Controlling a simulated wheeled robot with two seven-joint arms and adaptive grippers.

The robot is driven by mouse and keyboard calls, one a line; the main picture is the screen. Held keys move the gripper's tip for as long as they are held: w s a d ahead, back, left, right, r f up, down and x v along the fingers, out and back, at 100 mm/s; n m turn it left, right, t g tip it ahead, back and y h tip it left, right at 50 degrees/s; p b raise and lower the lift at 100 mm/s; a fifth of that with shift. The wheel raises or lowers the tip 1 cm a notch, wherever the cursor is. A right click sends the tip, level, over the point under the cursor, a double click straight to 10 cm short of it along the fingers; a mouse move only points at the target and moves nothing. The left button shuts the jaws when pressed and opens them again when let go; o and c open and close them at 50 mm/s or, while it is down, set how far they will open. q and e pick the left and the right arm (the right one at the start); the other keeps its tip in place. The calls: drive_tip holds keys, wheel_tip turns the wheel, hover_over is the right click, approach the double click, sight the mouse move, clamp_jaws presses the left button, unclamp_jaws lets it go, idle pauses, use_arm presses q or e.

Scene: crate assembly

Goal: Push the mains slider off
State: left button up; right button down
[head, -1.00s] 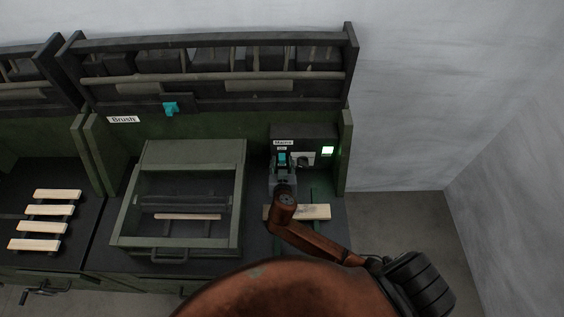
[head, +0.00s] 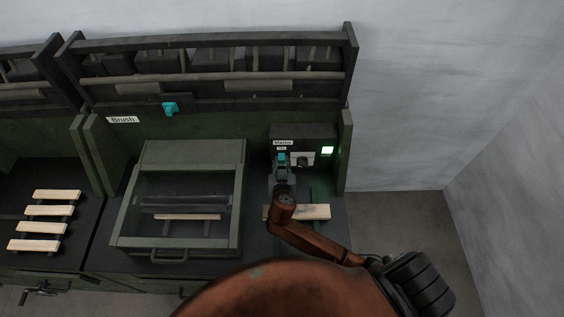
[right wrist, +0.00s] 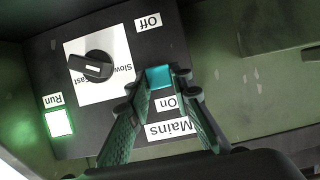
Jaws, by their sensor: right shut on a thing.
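The mains slider is a small teal block (right wrist: 160,77) on a dark control panel (right wrist: 122,35). In the right wrist view it sits beside the On label (right wrist: 166,104), and the Off label (right wrist: 148,22) is farther up the panel, apart from it. My right gripper (right wrist: 162,80) has its two fingers closed on the slider from both sides. In the head view the slider (head: 282,157) shows just beyond my right gripper (head: 282,164), below the Mains label. My left gripper is not in view.
A dial (right wrist: 92,66) marked Slow and Fast and a lit Run lamp (right wrist: 58,122) are beside the slider. A pale slat (head: 318,212) lies under my right arm. A framed box with a clear lid (head: 178,247) stands to the left. A teal piece (head: 170,109) hangs by the Brush label.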

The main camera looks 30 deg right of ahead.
drive_tip(key=shift+f, duration=0.15)
wheel_tip(320, 180, down, 4)
drive_tip(key=b, duration=0.3)
drive_tip(key=shift+s, duration=0.1)
drive_tip(key=c, duration=1.7)
unclamp_jaws()
drive_tip(key=shift+s+a+r, duration=0.1)
drive_tip(key=shift+r, duration=0.1)
drive_tip(key=v, duration=1.1)
drive_tip(key=shift+s+a, duration=0.1)
drive_tip(key=shift+s, duration=0.2)
